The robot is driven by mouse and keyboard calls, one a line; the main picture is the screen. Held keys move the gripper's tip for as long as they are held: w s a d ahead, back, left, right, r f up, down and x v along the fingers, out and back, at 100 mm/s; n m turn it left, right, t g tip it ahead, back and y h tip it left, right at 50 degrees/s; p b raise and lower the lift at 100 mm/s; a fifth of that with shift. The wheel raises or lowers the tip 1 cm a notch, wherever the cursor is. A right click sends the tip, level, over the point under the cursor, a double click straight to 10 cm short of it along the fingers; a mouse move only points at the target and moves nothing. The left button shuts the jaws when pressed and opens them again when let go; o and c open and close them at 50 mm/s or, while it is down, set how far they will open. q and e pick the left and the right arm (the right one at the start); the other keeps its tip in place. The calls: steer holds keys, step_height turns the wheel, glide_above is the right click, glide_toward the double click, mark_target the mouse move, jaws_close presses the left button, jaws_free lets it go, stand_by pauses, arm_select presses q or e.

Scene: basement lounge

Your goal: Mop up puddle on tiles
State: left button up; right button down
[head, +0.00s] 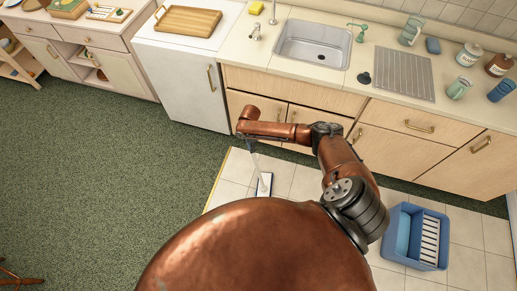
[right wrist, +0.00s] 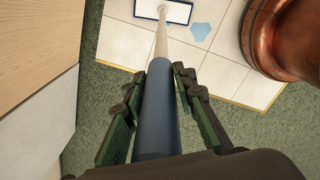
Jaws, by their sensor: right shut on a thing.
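A mop with a pale pole (head: 256,162) and a flat white, blue-edged head (head: 264,185) stands on the light tiles. My right gripper (head: 250,140) is shut on its handle; in the right wrist view the fingers (right wrist: 158,98) lie either side of the thick blue grip (right wrist: 156,125). The mop head (right wrist: 172,11) rests flat at that view's top edge, partly cut off. A small light-blue puddle (right wrist: 200,31) lies on the tiles just right of the head, apart from it. In the head view I cannot make out the puddle. My left gripper is not in view.
A blue bucket (head: 389,240) with a white slatted wringer stands on the tiles at right. Wooden cabinets (head: 400,140) and a counter with a sink (head: 312,43) line the back. My copper-coloured body is close to the tiles.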

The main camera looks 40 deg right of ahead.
steer(key=w+a+b, duration=0.4)
steer(key=w+a, duration=0.1)
steer(key=w, duration=0.1)
steer(key=s+a+p, duration=1.2)
steer(key=s+a, duration=0.1)
steer(key=a, duration=0.3)
steer(key=s+d+p, duration=0.4)
steer(key=s+d, duration=1)
steer(key=s, duration=0.3)
steer(key=s+d+p, duration=0.4)
steer(key=s+d, duration=1)
steer(key=s, duration=0.3)
steer(key=s+d+p, duration=0.5)
steer(key=s+d, duration=0.8)
steer(key=s, duration=0.5)
steer(key=shift+w+d+r+p, duration=0.1)
steer(key=shift+r+p, duration=0.95)
steer(key=shift+r, duration=0.15)
steer(key=shift+d+r+p, duration=0.1)
steer(key=shift+r+p, duration=0.9)
steer(key=shift+r, duration=0.15)
